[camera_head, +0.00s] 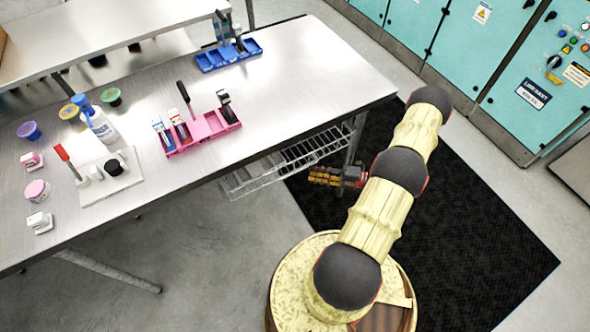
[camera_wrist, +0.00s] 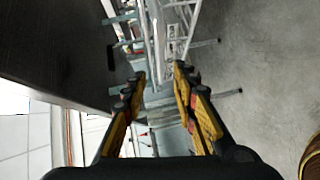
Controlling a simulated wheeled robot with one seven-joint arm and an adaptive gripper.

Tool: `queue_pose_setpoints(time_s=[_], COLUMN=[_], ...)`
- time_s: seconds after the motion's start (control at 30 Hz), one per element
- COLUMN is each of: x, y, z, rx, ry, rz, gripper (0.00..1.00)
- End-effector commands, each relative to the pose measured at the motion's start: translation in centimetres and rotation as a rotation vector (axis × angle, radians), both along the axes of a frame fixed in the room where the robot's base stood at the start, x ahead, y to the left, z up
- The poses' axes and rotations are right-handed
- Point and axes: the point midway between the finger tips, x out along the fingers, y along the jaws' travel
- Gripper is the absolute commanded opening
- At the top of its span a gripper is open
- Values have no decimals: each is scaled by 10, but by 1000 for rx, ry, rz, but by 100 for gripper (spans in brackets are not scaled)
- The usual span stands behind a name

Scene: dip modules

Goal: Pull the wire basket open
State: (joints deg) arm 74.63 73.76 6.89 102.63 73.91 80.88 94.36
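The wire basket (camera_head: 290,158) hangs under the steel worktable's front edge, with its metal rods and front part showing beyond the edge in the head view. My gripper (camera_head: 314,176) is beside the basket's right part, just below the table edge. In the wrist view, my gripper (camera_wrist: 160,76) has its yellow fingers apart, with a gap between the tips. Pale wire rods of the basket (camera_wrist: 158,35) show ahead, in line with that gap. I cannot tell whether the fingers touch a rod.
The worktable (camera_head: 300,85) holds a pink tray (camera_head: 205,128), a blue tray (camera_head: 228,55), a spray bottle (camera_head: 102,126) and several small tubs. A table leg (camera_head: 355,138) stands near my gripper. A black mat (camera_head: 470,215) covers the floor at right. Teal cabinets (camera_head: 470,50) stand behind.

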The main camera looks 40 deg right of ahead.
Motion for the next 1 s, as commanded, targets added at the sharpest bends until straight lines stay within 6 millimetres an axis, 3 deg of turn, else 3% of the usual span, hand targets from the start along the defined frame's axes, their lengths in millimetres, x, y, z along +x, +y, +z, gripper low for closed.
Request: queue_pose_setpoints(time_s=[0.6, 1.0], x=[61, 65], y=[40, 42], z=[-11, -11], rx=[10, 9], ry=[8, 8], rz=[3, 1], gripper=[29, 26])
